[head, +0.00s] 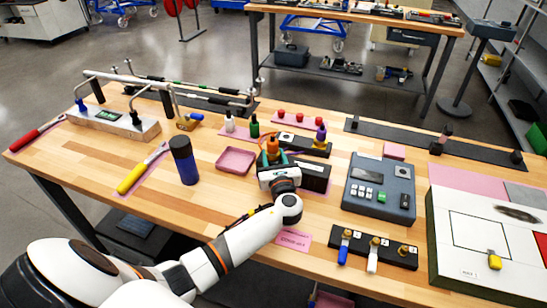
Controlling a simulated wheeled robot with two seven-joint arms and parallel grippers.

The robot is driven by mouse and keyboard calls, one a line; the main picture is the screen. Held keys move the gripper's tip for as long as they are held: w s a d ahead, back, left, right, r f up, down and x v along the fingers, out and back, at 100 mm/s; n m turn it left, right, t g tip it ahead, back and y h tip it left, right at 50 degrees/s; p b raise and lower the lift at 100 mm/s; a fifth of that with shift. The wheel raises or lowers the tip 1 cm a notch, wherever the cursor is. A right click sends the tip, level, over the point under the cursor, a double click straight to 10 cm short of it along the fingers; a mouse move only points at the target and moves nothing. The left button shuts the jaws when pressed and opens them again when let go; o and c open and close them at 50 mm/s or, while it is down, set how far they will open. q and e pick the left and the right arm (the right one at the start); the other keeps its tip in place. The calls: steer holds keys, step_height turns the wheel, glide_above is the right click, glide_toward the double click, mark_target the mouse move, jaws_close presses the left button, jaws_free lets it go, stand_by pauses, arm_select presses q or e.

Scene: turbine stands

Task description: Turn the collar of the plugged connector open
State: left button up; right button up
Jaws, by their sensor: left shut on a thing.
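My left gripper (272,159) reaches in from the lower left to the middle of the table. Its fingers are shut around the lower part of an upright orange connector (272,145), whose top shows above them. The gripper hides the connector's base and collar, so I cannot tell how the collar is turned. A black block (311,149) stands just behind and to the right, with a purple-topped connector (321,133) upright on it. My right gripper is not in view.
A pink tray (236,161) and a dark blue bottle (184,160) stand to the left. A grey keypad device (379,188) stands to the right. Small red-topped pieces (300,115) stand on a pink mat behind. A black strip with several valves (373,248) lies at the front.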

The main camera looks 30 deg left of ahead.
arm_select(q)
steer(key=o, duration=1)
steer(key=shift+s+d+f, duration=0.1)
steer(key=shift+s+d, duration=0.25)
steer(key=shift+d, duration=0.05)
steer(key=b+v, duration=0.1)
steer(key=v, duration=1)
steer(key=shift+b, duration=0.35)
steer(key=shift+a, duration=0.1)
